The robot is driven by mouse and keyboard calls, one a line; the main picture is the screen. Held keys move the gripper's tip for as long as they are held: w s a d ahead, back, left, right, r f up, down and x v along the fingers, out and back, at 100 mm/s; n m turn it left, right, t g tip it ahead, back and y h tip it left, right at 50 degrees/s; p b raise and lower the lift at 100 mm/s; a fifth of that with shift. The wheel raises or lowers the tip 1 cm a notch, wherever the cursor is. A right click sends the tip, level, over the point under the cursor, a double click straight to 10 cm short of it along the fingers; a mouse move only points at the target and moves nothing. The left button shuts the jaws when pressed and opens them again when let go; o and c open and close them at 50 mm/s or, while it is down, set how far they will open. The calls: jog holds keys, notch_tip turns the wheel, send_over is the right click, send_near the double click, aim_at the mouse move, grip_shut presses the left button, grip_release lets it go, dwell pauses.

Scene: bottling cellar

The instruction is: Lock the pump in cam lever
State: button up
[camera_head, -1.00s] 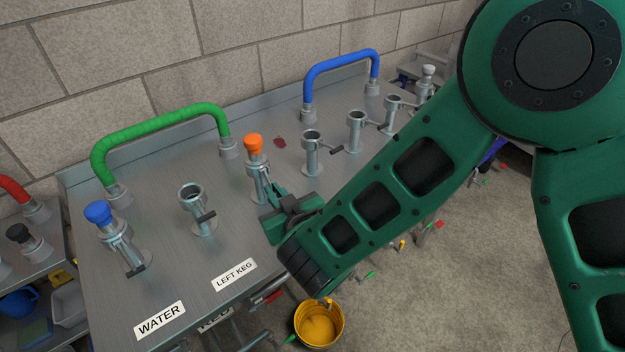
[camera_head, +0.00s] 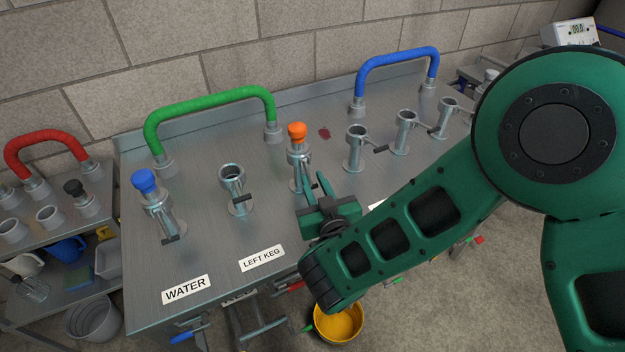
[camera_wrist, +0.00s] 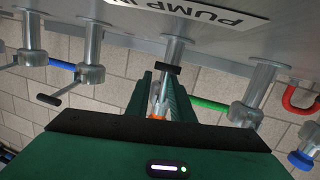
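The pump in port is an upright steel post with an orange cap (camera_head: 297,133) on the steel bench. My gripper (camera_head: 318,186) is just in front of it, low beside the post. In the wrist view, which is upside down, the PUMP IN label (camera_wrist: 205,12) shows beyond the fingertips. The cam lever with its black tip (camera_wrist: 168,68) lies in line with the gap between my two fingers. The fingers look apart, with the lever and part of the orange cap (camera_wrist: 157,117) visible between them. I cannot tell whether they touch the lever.
To the left stand an uncapped port (camera_head: 232,178) and a blue-capped port (camera_head: 145,181). Several open ports stand to the right. A green hose (camera_head: 210,105) and a blue hose (camera_head: 398,58) arch behind. A yellow bucket (camera_head: 340,325) stands on the floor.

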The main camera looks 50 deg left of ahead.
jog(key=shift+o, duration=0.7)
jog(key=shift+s, duration=0.1)
jog(key=shift+s+d, duration=0.35)
jog(key=shift+d, duration=0.2)
jog(key=shift+v, duration=2.8)
jog(key=shift+s+d+r, duration=0.15)
jog(key=shift+s+d, duration=0.05)
jog(key=shift+d, duration=0.25)
jog(key=shift+v, duration=0.85)
jog(key=shift+d, duration=0.5)
jog(key=shift+r, duration=0.1)
